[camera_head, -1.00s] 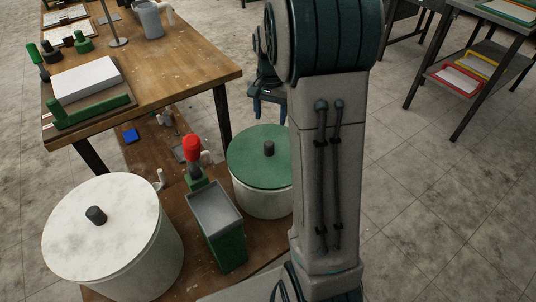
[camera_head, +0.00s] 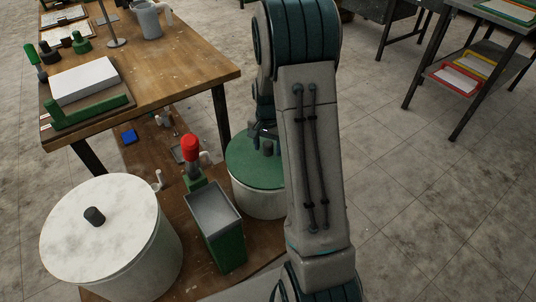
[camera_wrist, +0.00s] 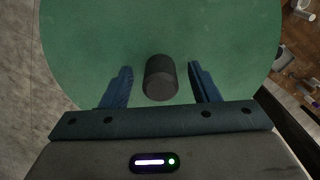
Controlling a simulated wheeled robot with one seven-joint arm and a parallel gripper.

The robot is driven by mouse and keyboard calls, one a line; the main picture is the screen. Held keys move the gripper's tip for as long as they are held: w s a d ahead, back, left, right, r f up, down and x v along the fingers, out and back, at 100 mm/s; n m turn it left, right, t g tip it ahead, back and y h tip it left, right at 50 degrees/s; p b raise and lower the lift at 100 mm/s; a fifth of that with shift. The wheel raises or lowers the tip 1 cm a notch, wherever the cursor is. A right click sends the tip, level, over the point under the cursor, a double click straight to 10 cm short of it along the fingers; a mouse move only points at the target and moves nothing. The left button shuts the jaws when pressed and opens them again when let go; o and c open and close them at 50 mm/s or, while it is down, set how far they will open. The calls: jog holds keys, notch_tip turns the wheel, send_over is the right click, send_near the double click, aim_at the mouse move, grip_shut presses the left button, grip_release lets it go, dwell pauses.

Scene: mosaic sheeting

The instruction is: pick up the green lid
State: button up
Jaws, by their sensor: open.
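The green lid (camera_head: 247,164) is round with a dark knob (camera_head: 267,148) and sits on a white round container (camera_head: 258,201) on the low wooden bench. In the wrist view the lid (camera_wrist: 95,35) fills most of the picture, and its knob (camera_wrist: 160,78) stands between my two fingers. My gripper (camera_wrist: 163,72) is open, with one finger on each side of the knob and a gap on both sides. In the head view my gripper (camera_head: 260,137) is over the lid, partly hidden by my arm.
A white-lidded container (camera_head: 125,215) stands at the lower left. Between the containers are a green box with a grey top (camera_head: 215,215) and a red-topped tool (camera_head: 191,146). A higher wooden table (camera_head: 165,80) stands behind, with stacked white sheets (camera_head: 85,81).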

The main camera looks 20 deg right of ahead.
aim_at(268, 143)
grip_shut()
notch_tip(268, 143, up, 10)
dwell(0.7)
dwell(0.6)
